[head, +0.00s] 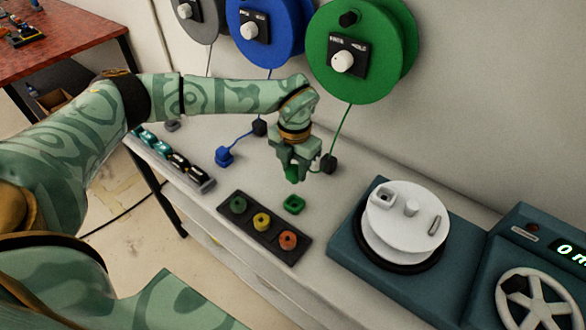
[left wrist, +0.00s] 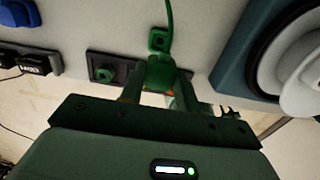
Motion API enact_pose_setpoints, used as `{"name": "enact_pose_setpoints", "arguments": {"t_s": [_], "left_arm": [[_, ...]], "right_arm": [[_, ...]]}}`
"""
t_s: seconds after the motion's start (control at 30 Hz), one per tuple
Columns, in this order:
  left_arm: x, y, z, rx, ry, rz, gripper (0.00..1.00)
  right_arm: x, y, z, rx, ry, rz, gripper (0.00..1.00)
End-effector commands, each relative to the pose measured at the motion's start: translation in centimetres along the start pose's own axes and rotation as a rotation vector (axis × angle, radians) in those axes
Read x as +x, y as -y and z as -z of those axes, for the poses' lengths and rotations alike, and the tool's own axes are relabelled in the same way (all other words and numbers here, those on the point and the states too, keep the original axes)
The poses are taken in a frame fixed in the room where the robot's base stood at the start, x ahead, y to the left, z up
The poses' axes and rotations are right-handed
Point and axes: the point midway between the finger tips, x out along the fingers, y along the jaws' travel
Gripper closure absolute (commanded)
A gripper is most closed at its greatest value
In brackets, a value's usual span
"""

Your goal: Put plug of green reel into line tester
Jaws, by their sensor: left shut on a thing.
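The green reel (head: 362,50) hangs on the wall, and its green cable runs down to a black guide (head: 328,164) on the bench. My left gripper (head: 291,168) is shut on the green plug (head: 292,177), held above the bench. In the left wrist view the plug (left wrist: 160,72) sits between the fingers, its cable rising from it. A green square holder (head: 293,204) with a dark hole is empty on the bench, just below the plug. A teal box (head: 348,232) with a white round top and a square opening stands right; I cannot tell whether it is the line tester.
A black block (head: 245,228) with green, yellow and orange round pieces lies in front of the gripper. The blue plug (head: 223,156) is on the bench, left. A teal unit with a display (head: 565,250) and white handwheel (head: 535,300) stands at the far right.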

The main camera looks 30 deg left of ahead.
Motion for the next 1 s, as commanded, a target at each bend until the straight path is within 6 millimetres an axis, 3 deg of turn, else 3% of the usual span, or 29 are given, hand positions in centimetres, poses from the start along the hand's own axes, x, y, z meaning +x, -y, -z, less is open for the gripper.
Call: {"name": "enact_pose_setpoints", "arguments": {"t_s": [0.03,1.0], "left_arm": [[-1.0,0.0,0.0,0.000,0.002,0.000,0.84],[-10.3,0.0,0.0,0.000,0.002,0.000,0.84]], "right_arm": [[-0.8,-0.1,0.2,0.000,-0.004,-0.001,0.64],[-8.6,-0.8,1.9,-0.001,-0.034,-0.014,0.64]]}}
